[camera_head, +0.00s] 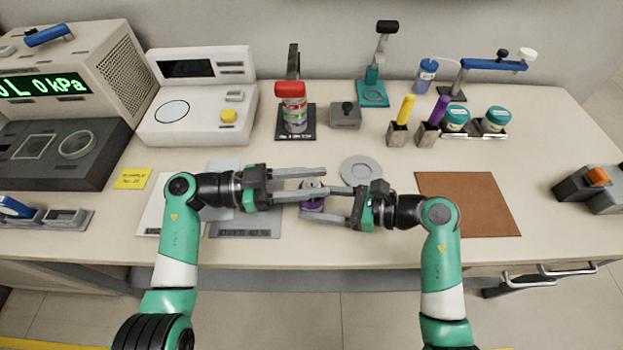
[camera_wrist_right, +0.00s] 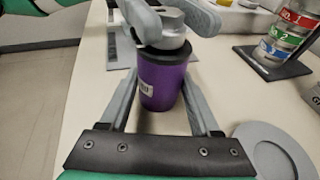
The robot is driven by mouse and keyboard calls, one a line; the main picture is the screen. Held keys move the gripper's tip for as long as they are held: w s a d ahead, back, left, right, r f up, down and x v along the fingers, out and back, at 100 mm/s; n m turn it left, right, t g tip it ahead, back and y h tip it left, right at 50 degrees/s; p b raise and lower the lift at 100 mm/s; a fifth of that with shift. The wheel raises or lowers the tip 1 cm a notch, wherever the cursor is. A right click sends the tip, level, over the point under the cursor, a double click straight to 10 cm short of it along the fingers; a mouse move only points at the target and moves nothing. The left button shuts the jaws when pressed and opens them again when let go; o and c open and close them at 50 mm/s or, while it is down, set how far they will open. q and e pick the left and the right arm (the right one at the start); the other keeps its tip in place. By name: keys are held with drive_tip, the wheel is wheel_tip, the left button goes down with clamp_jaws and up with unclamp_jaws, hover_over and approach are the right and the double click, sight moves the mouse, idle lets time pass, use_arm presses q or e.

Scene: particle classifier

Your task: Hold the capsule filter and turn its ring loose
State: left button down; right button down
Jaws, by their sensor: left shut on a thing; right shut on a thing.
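The capsule filter has a purple body (camera_wrist_right: 162,82) that stands upright, with a dark ring (camera_wrist_right: 165,50) around its top and a grey cap part above. In the head view, the filter (camera_head: 312,204) is mostly hidden between the fingers. My right gripper (camera_head: 305,202) is shut on the purple body from the right, one finger along each side. My left gripper (camera_head: 324,181) comes from the left and is shut on the top part at the ring, above my right gripper's fingers. The exact contact at the ring is partly hidden.
A round grey dish (camera_head: 361,170) lies just right of the filter. A brown mat (camera_head: 468,204) is farther right, a grey labelled plate (camera_head: 245,228) to the left. A red-topped can stack (camera_head: 292,108) and small stands line the back. The table's front edge is close.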

use_arm(q)
drive_tip(key=shift+f+t, duration=0.15)
drive_tip(key=shift+t, duration=0.35)
drive_tip(key=shift+n+t, duration=0.3)
drive_tip(key=shift+n, duration=0.2)
drive_tip(key=n+t+y, duration=0.1)
drive_tip(key=n+t, duration=0.1)
drive_tip(key=t, duration=0.1)
drive_tip(key=n+t+y, duration=0.2)
drive_tip(key=t, duration=0.1)
drive_tip(key=shift+d+n+t, duration=0.1)
drive_tip(key=shift+n+t, duration=0.2)
drive_tip(key=n+t+y, duration=0.3)
drive_tip(key=shift+f+t+y, duration=0.1)
drive_tip(key=shift+t+y, duration=0.2)
drive_tip(key=shift+f+n+t+y, duration=0.15)
drive_tip(key=shift+n+t+y, duration=0.85)
drive_tip(key=shift+n+y, duration=0.3)
drive_tip(key=c, duration=0.7)
unclamp_jaws()
